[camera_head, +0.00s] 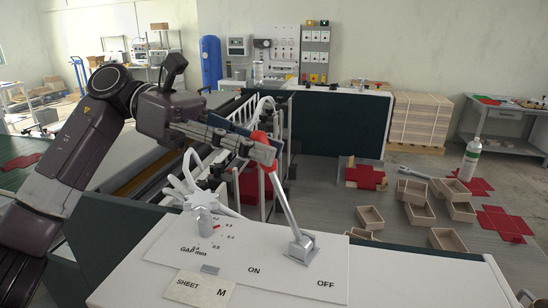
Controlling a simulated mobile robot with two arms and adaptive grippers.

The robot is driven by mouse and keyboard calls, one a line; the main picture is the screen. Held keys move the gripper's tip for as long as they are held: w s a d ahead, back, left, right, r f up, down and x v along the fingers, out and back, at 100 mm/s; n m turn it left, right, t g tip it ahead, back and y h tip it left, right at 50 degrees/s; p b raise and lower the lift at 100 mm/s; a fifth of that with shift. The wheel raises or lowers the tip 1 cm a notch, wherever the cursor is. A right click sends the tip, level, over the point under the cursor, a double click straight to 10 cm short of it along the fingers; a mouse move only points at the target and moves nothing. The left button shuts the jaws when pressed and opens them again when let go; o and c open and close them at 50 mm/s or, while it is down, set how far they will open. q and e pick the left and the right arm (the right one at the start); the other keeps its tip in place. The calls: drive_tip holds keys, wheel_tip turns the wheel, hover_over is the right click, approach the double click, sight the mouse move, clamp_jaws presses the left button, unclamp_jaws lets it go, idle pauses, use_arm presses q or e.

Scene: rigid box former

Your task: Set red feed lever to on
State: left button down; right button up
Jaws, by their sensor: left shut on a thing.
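The feed lever (284,208) has a silver shaft and a red knob (261,139). It rises from a square metal base (301,245) on the white control panel (180,245). The shaft leans up and to the left, away from the viewer. The panel is printed "ON" left of the base and "OFF" to its right. My left gripper (265,153) reaches in from the left and is shut on the red knob, hiding part of it. My right gripper is not in view.
A small knob (206,222) with a "GAP mm" scale and a "SHEET M" card (201,287) are left of the lever. A wire guard (262,180) stands behind the panel. Open wooden boxes (370,217) and red blanks (502,223) lie at right.

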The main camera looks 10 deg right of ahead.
use_arm(q)
drive_tip(key=shift+w+a+f+h, duration=0.25)
drive_tip(key=shift+a+f+h, duration=0.05)
drive_tip(key=shift+h, duration=0.1)
drive_tip(key=shift+b, duration=0.35)
drive_tip(key=shift+g, duration=0.3)
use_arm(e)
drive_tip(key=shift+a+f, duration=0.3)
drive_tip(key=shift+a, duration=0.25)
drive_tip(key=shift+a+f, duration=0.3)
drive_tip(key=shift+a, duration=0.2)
use_arm(q)
drive_tip(key=shift+f, duration=0.1)
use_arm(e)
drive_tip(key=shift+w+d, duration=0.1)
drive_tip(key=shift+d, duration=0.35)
use_arm(q)
drive_tip(key=c, duration=2.1)
unclamp_jaws()
drive_tip(key=o, duration=0.3)
drive_tip(key=shift+w+a, duration=0.15)
drive_tip(key=shift+w, duration=0.05)
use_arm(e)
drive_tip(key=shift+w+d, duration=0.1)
use_arm(q)
drive_tip(key=v, duration=1.2)
